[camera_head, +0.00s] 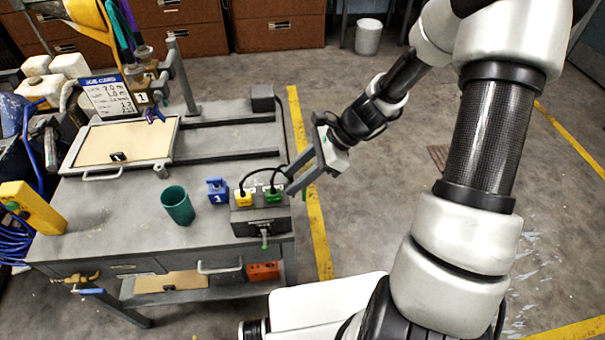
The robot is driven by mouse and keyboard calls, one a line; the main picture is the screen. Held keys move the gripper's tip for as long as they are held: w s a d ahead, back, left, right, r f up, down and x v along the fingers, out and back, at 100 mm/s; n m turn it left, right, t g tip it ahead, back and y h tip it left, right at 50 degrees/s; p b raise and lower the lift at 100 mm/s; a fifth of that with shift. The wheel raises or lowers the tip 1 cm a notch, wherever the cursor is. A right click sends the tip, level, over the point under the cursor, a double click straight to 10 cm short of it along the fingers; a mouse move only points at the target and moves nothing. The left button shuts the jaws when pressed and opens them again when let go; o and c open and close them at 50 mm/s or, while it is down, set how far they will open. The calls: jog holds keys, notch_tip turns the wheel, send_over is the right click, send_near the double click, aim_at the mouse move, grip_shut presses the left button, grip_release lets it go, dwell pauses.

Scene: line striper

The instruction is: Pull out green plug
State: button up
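The green plug (273,195) sits in the top of a dark socket box (259,222) at the right front corner of the grey bench. A black cable loops up from it. A yellow plug (243,198) sits in the same box, just left of the green one. My gripper (292,186) reaches in from the right, with its fingers just right of and slightly above the green plug. A gap shows between the fingers, and nothing is seen held. Whether a finger touches the plug or its cable cannot be told.
A framed board (120,143) and a job card (108,95) are farther back. A yellow box (32,207) is at left. The floor right of the bench is open.

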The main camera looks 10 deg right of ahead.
aim_at(279, 191)
jog(key=shift+b+x, duration=1.7)
jog(key=shift+x, duration=1.4)
grip_shut()
